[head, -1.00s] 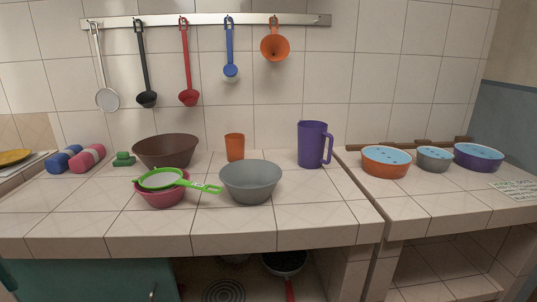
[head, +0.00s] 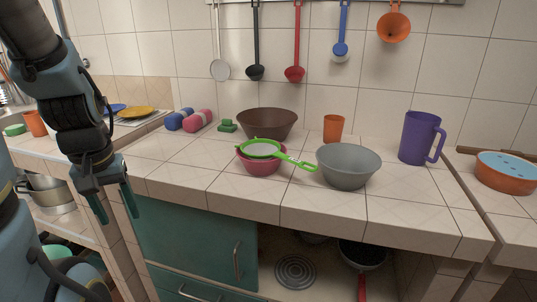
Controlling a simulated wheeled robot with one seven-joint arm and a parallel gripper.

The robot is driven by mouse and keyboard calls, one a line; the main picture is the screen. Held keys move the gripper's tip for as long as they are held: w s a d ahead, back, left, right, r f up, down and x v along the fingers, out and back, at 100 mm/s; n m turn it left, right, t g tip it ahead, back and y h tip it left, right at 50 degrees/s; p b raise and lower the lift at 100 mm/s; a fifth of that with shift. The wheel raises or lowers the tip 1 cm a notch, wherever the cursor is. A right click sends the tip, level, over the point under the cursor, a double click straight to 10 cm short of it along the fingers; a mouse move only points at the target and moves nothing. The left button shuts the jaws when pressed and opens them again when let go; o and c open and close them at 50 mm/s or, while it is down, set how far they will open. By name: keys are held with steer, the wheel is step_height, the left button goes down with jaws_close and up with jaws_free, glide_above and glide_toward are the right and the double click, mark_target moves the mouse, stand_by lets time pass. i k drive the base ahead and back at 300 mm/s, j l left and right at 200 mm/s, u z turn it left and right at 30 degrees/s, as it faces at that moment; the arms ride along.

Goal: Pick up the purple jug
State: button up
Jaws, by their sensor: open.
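The purple jug (head: 417,139) stands upright at the back right of the tiled counter, near the wall. Its handle faces right. My gripper (head: 117,206) hangs at the left of the head view, fingers pointing down, in front of the counter's left end. It is open and empty, far to the left of the jug. Nothing hides the jug.
A grey bowl (head: 348,168) stands left of and nearer than the jug, and an orange cup (head: 333,128) farther left. A pink bowl (head: 262,165) holds a green strainer (head: 263,148). A brown bowl (head: 267,123) is behind.

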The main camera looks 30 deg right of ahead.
mark_target(421, 130)
steer(key=k+l+u, duration=0.1)
steer(key=k+l, duration=0.25)
steer(key=l, duration=0.35)
steer(key=k+l+u, duration=0.15)
steer(key=k+l, duration=0.2)
steer(key=l, duration=0.35)
steer(key=k+l+u, duration=0.1)
steer(key=k+l, duration=0.25)
steer(key=l, duration=0.3)
steer(key=k+l+u, duration=0.15)
steer(key=k+l, duration=0.25)
steer(key=l, duration=0.2)
steer(key=k+l+u, duration=0.1)
steer(key=k+l, duration=0.35)
steer(key=i+j, duration=0.15)
steer(key=i, duration=0.15)
